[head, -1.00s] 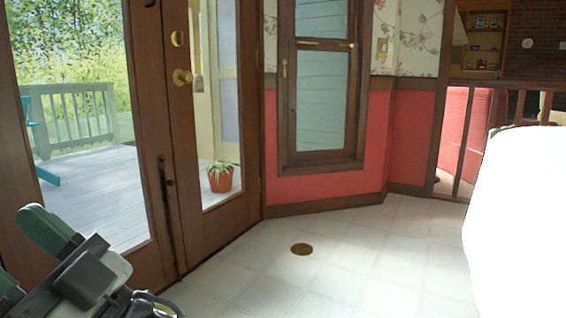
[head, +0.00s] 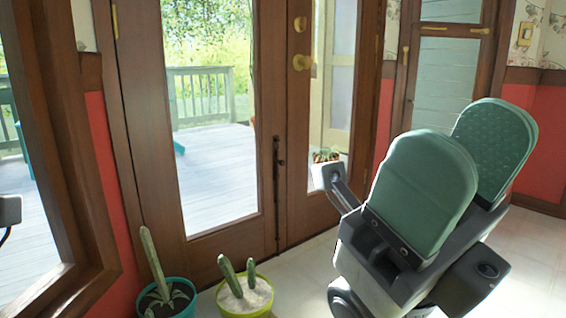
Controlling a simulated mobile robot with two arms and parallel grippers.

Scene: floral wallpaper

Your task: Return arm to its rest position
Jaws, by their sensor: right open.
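My right gripper (head: 464,142) is large in the right half of the head view. Its two green padded fingers point up, with a slight lean to the right. The fingers stand apart and nothing shows between them. The dark grey gripper body below them hides part of the floor and the wall behind. My left gripper is not in view.
Brown wooden doors (head: 282,202) with glass panes stand ahead, with a deck outside. Two potted cacti, in a teal pot (head: 181,309) and a yellow-green pot (head: 244,307), stand at the bottom, left of the gripper. A window frame (head: 78,262) is at the left edge.

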